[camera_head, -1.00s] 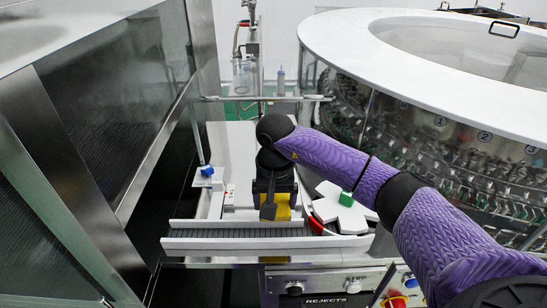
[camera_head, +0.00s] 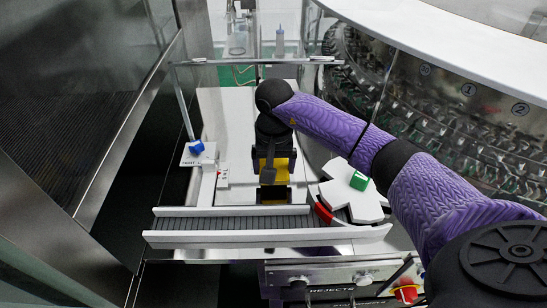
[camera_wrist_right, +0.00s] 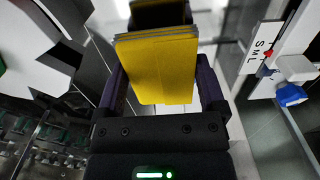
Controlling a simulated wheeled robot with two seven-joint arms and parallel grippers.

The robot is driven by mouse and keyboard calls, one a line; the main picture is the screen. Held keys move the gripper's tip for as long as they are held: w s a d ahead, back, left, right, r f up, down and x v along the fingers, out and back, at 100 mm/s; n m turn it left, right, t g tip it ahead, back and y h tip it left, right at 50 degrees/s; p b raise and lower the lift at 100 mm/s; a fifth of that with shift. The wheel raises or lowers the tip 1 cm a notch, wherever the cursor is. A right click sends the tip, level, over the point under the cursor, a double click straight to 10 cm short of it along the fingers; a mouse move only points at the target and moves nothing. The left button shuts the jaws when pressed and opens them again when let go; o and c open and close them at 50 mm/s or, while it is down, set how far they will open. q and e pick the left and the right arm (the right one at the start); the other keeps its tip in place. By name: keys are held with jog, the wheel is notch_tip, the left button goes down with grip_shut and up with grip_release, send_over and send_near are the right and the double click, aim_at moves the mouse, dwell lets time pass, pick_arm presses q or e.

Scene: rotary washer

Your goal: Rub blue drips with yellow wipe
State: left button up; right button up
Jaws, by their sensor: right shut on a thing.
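My right gripper (camera_head: 272,172) is over the white worktop behind the grey conveyor strip. It is shut on the yellow wipe (camera_wrist_right: 158,65), a flat folded stack with grey layers at its far edge. The wipe sits between both fingers in the right wrist view. In the head view part of the wipe (camera_head: 281,164) shows beneath the gripper. A small dark holder (camera_head: 275,194) with a yellowish inside stands just in front of the gripper; its dark edge also shows beyond the wipe in the right wrist view (camera_wrist_right: 160,14). I make out no blue drips. My left gripper is out of view.
The ribbed conveyor (camera_head: 220,222) with white rails crosses in front. A white star wheel (camera_head: 350,203) with a green block lies right of the gripper. A blue knob (camera_head: 196,147) on a post stands left. The rotary washer (camera_head: 440,110) fills the right; steel panels stand left.

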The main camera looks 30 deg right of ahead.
jog(key=shift+f, duration=0.3)
dwell(0.4)
jog(key=shift+f+b, duration=0.85)
jog(key=shift+f, duration=0.15)
